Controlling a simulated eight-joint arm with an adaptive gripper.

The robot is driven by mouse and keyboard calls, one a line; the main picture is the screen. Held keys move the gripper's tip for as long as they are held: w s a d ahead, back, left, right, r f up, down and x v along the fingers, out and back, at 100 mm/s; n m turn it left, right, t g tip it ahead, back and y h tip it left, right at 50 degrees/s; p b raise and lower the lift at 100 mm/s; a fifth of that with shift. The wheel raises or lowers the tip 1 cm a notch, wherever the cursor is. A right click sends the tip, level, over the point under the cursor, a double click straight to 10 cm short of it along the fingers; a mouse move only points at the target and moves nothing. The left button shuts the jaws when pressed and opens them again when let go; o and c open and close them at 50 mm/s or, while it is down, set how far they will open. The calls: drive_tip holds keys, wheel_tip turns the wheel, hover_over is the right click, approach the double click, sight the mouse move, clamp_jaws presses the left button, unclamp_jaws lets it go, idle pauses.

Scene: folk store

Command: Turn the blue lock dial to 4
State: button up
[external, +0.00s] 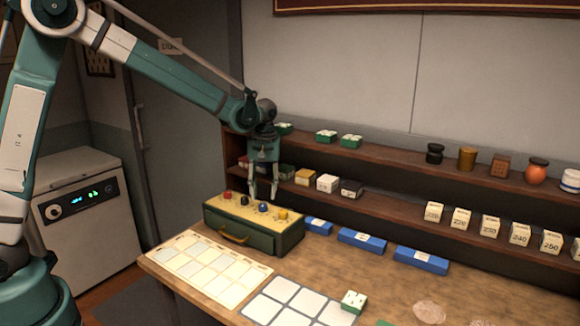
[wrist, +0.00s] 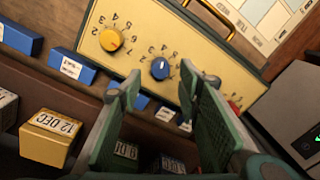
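The lock box (external: 250,238) is dark green with a yellow top panel and stands on the wooden counter. The blue dial (external: 263,207) is on that panel, and it also shows in the wrist view (wrist: 160,68) with a pale mark on it and printed numerals around it. The numeral its mark points at is too small to tell. My gripper (external: 263,194) is open and empty, pointing down over the panel. In the wrist view its fingers (wrist: 158,84) are spread, with the blue dial between their tips in the picture. Contact cannot be told.
A yellow dial (wrist: 110,39) is beside the blue one; a red dial (external: 227,196) is at the panel's other end. A brass handle (external: 233,235) is on the box front. Shelves behind hold small boxes (external: 327,183). Blue blocks (external: 361,240) lie to the right.

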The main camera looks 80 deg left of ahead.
sight(265, 205)
wheel_tip(265, 205, up, 8)
drive_tip(key=shift+w+f, duration=0.15)
drive_tip(key=shift+f, duration=0.05)
idle(0.5)
drive_tip(key=shift+d, duration=0.15)
drive_tip(key=s+d+r+m+t, duration=0.1)
drive_tip(key=s+d+r+m, duration=0.2)
drive_tip(key=d, duration=0.4)
drive_tip(key=s+d+r+m+t, duration=0.1)
drive_tip(key=s+d+r+m, duration=0.15)
drive_tip(key=s+d, duration=0.35)
drive_tip(key=s+d+r+m+t, duration=0.2)
drive_tip(key=s+d+r, duration=0.1)
drive_tip(key=d, duration=0.5)
drive_tip(key=s+d+f+m+t, duration=0.2)
drive_tip(key=s+d+m, duration=0.2)
drive_tip(key=s+d, duration=0.3)
drive_tip(key=s+d+f+m+t, duration=0.1)
drive_tip(key=s+d+f+m, duration=0.1)
drive_tip(key=s+d, duration=0.6)
drive_tip(key=shift+s+d+f+m+t+b, duration=0.15)
drive_tip(key=shift+s+f+m+t+b, duration=0.2)
drive_tip(key=shift+s+m, duration=0.75)
